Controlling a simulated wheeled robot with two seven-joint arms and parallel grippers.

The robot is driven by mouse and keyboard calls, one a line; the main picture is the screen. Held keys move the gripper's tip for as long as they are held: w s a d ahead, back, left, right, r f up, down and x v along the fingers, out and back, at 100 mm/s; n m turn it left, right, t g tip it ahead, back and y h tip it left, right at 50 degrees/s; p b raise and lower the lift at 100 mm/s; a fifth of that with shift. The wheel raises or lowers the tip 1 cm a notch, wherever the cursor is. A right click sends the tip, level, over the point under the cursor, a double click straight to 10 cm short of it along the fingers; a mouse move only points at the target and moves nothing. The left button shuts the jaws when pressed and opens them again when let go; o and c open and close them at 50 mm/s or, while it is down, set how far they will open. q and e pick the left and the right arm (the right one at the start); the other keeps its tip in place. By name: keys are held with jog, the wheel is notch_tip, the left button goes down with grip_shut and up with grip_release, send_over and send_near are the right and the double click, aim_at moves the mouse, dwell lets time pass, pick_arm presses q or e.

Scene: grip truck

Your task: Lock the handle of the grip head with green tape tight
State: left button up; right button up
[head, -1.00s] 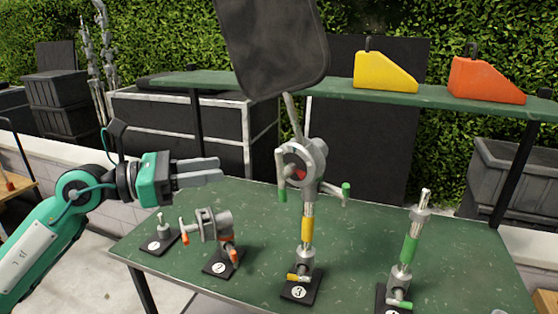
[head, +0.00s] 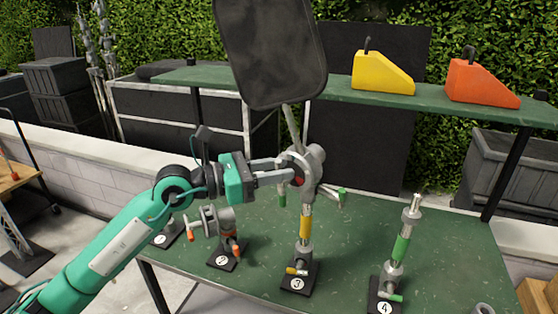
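The grip head with green tape (head: 316,160) is a grey round clamp on top of stand 3. One green-tipped handle (head: 282,198) hangs below its left side, and another (head: 342,193) sticks out at the lower right. A rod from a black flag (head: 270,50) runs down into the grip head. My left gripper (head: 284,170) reaches in from the left with its two fingers apart. Its tips are at the left face of the grip head, above the hanging green handle. I cannot tell whether they touch it. My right gripper is out of view.
The green table (head: 440,245) holds stand 2 (head: 222,258) with an orange-handled grip head (head: 215,220), the yellow-taped stand 3 (head: 305,225) and the green-taped stand 4 (head: 402,245). A shelf (head: 330,92) behind bears a yellow wedge (head: 383,75) and an orange wedge (head: 480,85).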

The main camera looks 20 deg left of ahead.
pick_arm(q)
jog(key=shift+w+d, duration=0.2)
jog(key=shift+d, duration=0.1)
jog(key=shift+c, duration=0.2)
grip_shut()
